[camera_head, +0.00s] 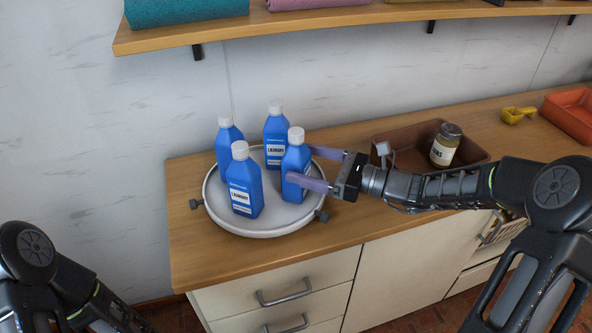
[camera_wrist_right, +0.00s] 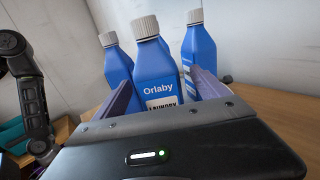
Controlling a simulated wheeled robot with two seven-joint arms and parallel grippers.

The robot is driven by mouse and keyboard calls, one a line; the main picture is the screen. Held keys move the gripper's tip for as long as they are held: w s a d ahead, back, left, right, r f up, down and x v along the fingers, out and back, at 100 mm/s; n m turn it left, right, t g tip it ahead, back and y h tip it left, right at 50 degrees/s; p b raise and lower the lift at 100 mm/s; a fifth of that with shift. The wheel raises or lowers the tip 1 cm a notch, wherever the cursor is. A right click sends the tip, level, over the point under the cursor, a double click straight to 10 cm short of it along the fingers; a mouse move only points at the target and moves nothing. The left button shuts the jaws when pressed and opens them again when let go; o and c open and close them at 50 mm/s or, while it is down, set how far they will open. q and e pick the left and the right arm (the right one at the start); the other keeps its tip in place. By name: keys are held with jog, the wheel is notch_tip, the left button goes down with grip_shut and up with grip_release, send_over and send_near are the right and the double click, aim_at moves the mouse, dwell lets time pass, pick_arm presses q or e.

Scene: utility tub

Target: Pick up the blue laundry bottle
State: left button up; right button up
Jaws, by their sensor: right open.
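Several blue laundry bottles with white caps stand upright on a round white tray (camera_head: 264,232) on the counter. The rightmost bottle (camera_head: 296,160) is between the fingers of my right gripper (camera_head: 316,168). The gripper is open, one finger on each side of that bottle; I cannot tell whether they touch it. The other bottles are the front one (camera_head: 243,185), the left one (camera_head: 226,134) and the back one (camera_head: 275,132). In the right wrist view a bottle labelled "Orlaby Laundry" (camera_wrist_right: 157,72) stands between the fingers, with more bottles behind. My left gripper is out of view.
A brown bin (camera_head: 398,138) with a jar (camera_head: 446,145) in it stands right of the tray, behind my right forearm. A yellow scoop (camera_head: 514,115) and an orange bin (camera_head: 573,112) are farther right. A shelf (camera_head: 340,18) runs above the counter.

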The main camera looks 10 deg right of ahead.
aim_at(284, 158)
jog(key=shift+w+a, duration=0.1)
jog(key=shift+a, duration=0.05)
jog(key=x, duration=0.5)
jog(key=shift+a+p, duration=0.15)
jog(key=shift+p, duration=0.2)
jog(key=shift+c, duration=0.2)
grip_shut()
dwell(1.0)
